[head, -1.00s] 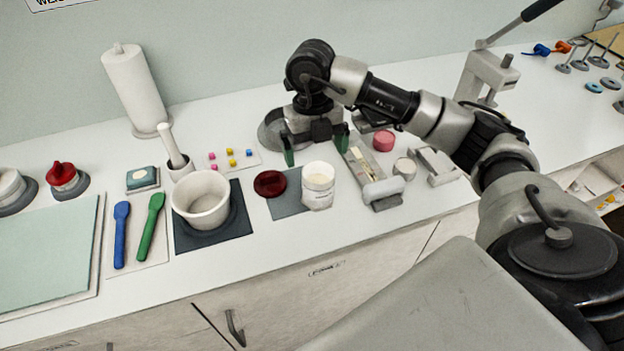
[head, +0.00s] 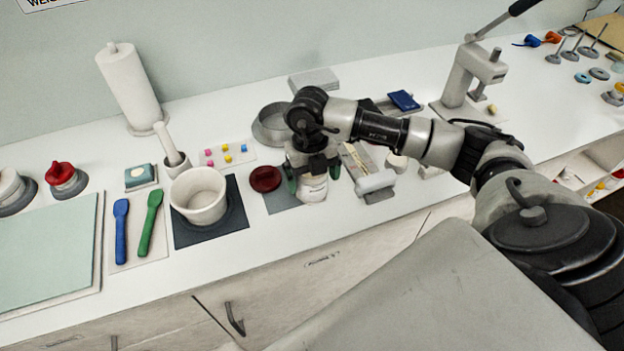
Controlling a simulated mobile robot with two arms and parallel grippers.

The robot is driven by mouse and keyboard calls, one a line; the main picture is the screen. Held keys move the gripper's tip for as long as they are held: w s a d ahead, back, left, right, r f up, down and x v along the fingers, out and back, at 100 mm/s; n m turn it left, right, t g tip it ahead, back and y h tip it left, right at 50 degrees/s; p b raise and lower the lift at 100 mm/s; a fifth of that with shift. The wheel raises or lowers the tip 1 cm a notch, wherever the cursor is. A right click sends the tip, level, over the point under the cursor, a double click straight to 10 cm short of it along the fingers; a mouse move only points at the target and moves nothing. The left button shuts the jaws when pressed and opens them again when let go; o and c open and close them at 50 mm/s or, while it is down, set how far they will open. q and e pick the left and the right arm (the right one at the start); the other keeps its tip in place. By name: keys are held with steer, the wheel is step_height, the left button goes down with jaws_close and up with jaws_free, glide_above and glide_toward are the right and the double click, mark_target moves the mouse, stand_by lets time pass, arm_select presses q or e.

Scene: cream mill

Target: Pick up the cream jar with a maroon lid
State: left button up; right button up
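The white cream jar (head: 313,192) stands upright on the counter, at the right edge of a grey mat. Its top is hidden under my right gripper. I cannot tell whether the fingers press on the jar. My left gripper is not in view.
A grey device (head: 375,184) sits close on the right. The counter in front of the jar is clear.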

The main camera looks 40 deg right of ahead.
steer(key=c, duration=0.8)
steer(key=shift+r, duration=0.15)
steer(key=shift+c, duration=0.2)
